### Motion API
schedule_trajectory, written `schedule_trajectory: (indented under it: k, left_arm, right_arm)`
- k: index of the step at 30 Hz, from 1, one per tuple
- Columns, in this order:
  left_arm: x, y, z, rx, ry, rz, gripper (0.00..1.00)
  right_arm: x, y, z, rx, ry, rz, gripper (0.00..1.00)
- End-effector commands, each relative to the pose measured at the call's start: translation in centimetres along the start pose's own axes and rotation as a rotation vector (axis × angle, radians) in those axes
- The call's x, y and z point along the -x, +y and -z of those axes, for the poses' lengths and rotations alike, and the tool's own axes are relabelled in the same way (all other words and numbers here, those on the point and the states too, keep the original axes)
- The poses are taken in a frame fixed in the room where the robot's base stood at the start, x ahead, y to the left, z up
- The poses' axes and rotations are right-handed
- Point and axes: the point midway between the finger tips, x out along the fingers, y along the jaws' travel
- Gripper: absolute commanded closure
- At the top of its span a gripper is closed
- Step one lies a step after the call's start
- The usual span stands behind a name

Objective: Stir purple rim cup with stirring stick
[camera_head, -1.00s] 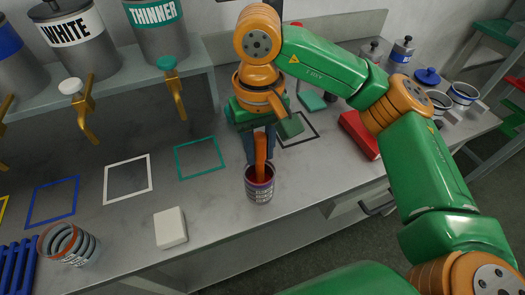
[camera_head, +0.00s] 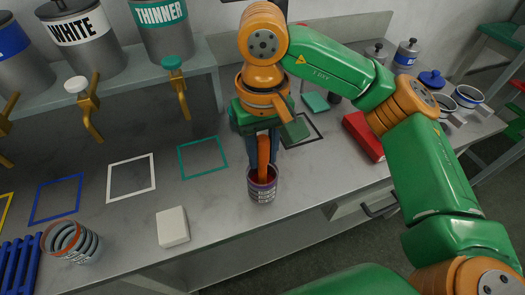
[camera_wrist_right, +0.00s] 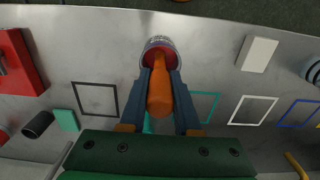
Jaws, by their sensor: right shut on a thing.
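The purple rim cup (camera_head: 262,190) stands upright near the front edge of the metal bench, with red contents inside. The orange stirring stick (camera_head: 263,150) stands nearly upright with its lower end inside the cup. My right gripper (camera_head: 264,156) is above the cup, shut on the stick. In the right wrist view, the stick (camera_wrist_right: 160,92) lies between the two blue-grey fingers of the gripper (camera_wrist_right: 160,72) and reaches into the cup (camera_wrist_right: 150,46). The stick's tip is hidden in the cup. My left gripper is not in view.
A white block (camera_head: 173,227) and a striped orange-rim cup (camera_head: 72,243) stand to the left. A red box (camera_head: 363,137) and several blue-rim cups are to the right. Paint tanks with brass taps (camera_head: 90,105) overhang the back. Coloured outline squares mark clear bench.

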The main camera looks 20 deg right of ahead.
Motion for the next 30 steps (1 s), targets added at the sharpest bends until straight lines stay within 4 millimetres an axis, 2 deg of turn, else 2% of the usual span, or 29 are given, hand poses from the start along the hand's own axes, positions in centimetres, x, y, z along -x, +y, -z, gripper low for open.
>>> schedule_trajectory:
  k: [3, 30]
  left_arm:
    - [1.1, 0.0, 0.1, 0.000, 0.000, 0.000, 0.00]
    - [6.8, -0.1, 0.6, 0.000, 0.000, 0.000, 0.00]
  right_arm:
    - [1.3, 0.0, 0.0, 0.000, 0.000, 0.000, 1.00]
    - [7.6, 0.0, 0.0, 0.000, 0.000, 0.000, 1.00]
